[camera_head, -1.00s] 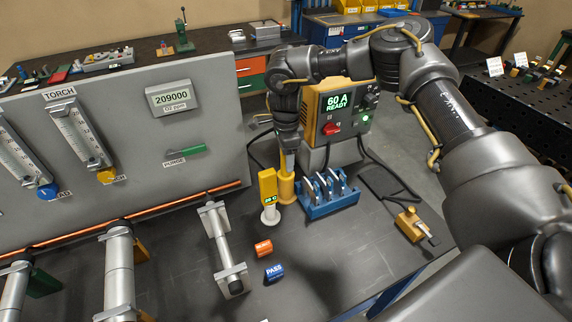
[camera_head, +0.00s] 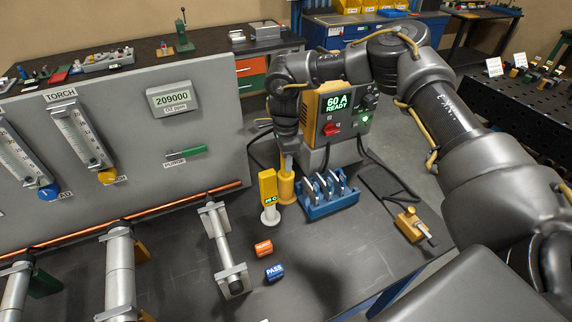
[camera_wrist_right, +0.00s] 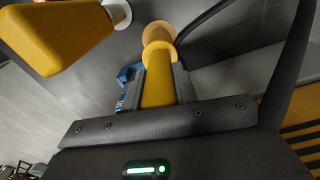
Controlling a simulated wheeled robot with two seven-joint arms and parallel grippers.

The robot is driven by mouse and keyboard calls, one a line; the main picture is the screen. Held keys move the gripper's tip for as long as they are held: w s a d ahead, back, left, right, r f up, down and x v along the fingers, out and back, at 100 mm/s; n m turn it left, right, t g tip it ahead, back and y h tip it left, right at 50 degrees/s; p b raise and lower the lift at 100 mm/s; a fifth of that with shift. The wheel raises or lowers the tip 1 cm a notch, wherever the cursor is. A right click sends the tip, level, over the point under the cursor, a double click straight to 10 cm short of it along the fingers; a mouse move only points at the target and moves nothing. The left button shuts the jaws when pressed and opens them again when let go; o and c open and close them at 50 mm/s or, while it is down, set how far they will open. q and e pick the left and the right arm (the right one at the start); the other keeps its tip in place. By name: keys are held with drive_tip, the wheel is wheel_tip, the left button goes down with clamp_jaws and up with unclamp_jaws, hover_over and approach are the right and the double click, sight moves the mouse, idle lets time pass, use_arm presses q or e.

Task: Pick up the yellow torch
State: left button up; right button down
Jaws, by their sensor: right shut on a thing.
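The yellow torch (camera_head: 286,187) stands upright on the dark bench, in front of the welding power box. My right gripper (camera_head: 287,158) reaches down onto its upper part from above. In the right wrist view the fingers (camera_wrist_right: 157,92) are closed on both sides of the yellow shaft (camera_wrist_right: 158,82), which ends in a wider orange-yellow part (camera_wrist_right: 158,37). Whether its foot touches the bench is hard to tell. My left gripper is not in view.
A yellow meter (camera_head: 267,186) on a white foot stands close to the left of the torch. A blue rack (camera_head: 328,203) stands close on the right. The power box (camera_head: 337,110) and dark cables are behind.

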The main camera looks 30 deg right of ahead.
drive_tip(key=shift+r, duration=0.15)
drive_tip(key=shift+w+r, duration=0.1)
drive_tip(key=shift+r, duration=0.2)
wheel_tip(320, 180, up, 8)
drive_tip(key=b, duration=0.2)
drive_tip(key=shift+f+b, duration=0.1)
drive_tip(key=shift+b, duration=0.25)
wheel_tip(320, 180, up, 9)
drive_tip(key=shift+r, duration=0.2)
